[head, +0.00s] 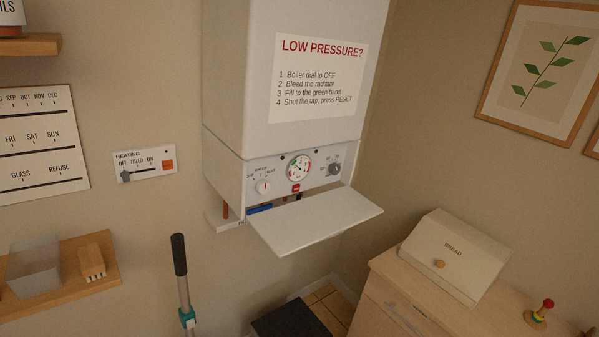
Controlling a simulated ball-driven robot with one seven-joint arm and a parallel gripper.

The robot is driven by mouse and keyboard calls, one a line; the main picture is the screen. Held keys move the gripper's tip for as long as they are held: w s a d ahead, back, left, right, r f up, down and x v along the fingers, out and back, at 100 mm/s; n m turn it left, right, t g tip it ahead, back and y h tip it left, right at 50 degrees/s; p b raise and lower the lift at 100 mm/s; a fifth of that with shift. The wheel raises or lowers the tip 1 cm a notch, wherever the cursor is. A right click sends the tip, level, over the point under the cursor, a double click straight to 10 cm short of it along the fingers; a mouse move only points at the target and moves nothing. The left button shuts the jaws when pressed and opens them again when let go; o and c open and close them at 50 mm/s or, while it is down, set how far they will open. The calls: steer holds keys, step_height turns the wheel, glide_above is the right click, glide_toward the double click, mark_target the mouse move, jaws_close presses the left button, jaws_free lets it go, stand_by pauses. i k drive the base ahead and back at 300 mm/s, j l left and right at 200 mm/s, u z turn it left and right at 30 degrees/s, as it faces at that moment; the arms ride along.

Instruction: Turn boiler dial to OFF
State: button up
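The white boiler (240,90) hangs on the wall at the upper middle of the head view. Its control panel (280,176) shows at the lower front, above a lowered white flap (315,220). A white round dial (263,187) sits at the panel's left, with small labels around it that seem to include OFF, WATER and HEAT. Its pointer setting is too small to tell. A darker grey knob (334,169) sits at the panel's right. My gripper is not in view, and nothing touches either knob.
A pressure gauge (299,167) and red button (296,188) lie between the knobs. The flap juts out below. A heating slider panel (146,164) is left. A dark-gripped pole (180,260) stands below left. A bread box (455,255) sits on a cabinet (395,290).

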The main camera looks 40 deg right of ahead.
mark_target(263, 186)
steer(key=i+l+u, duration=0.4)
steer(key=i+l, duration=0.15)
steer(key=l, duration=0.25)
steer(key=i+l+u, duration=0.2)
steer(key=l, duration=0.25)
